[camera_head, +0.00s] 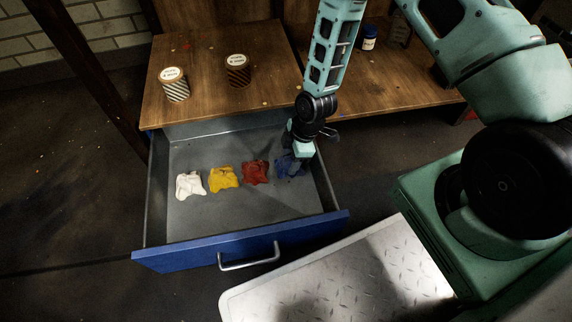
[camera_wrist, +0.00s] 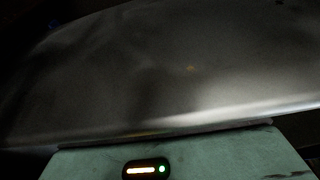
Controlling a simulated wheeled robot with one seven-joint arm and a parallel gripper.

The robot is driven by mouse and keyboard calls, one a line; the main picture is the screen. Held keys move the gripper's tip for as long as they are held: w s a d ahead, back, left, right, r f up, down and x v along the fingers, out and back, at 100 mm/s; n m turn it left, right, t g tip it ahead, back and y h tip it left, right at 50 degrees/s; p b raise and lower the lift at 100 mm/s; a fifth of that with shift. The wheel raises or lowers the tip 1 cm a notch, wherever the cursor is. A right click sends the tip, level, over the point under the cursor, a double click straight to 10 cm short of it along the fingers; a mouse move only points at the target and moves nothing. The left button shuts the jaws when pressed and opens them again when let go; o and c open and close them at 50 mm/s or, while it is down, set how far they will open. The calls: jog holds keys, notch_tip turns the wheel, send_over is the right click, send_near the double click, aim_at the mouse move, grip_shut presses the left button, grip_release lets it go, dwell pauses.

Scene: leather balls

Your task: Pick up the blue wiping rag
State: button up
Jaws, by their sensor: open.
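The blue rag (camera_head: 289,167) lies crumpled at the right end of a row of rags in the open drawer (camera_head: 205,212). My gripper (camera_head: 303,148) is over the right side of the drawer, right at the blue rag in the head view, and partly covers it. My gripper is open, and no rag is seen lifted. Whether it touches the rag cannot be told. The wrist view shows only a dark grey curved surface and part of my own wrist; neither the rag nor the fingertips can be made out there.
A red rag (camera_head: 255,172) lies just left of the blue one, then a yellow rag (camera_head: 223,178) and a white rag (camera_head: 189,185). The drawer's right wall (camera_head: 327,185) is close to my gripper. Two striped cans (camera_head: 174,84) (camera_head: 237,70) and a blue-labelled jar (camera_head: 369,38) stand on the wooden bench (camera_head: 205,105).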

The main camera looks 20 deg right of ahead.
jog(key=c, duration=1.1)
jog(key=shift+o, duration=0.2)
notch_tip(320, 180, up, 10)
jog(key=p, duration=0.6)
jog(key=shift+r, duration=0.1)
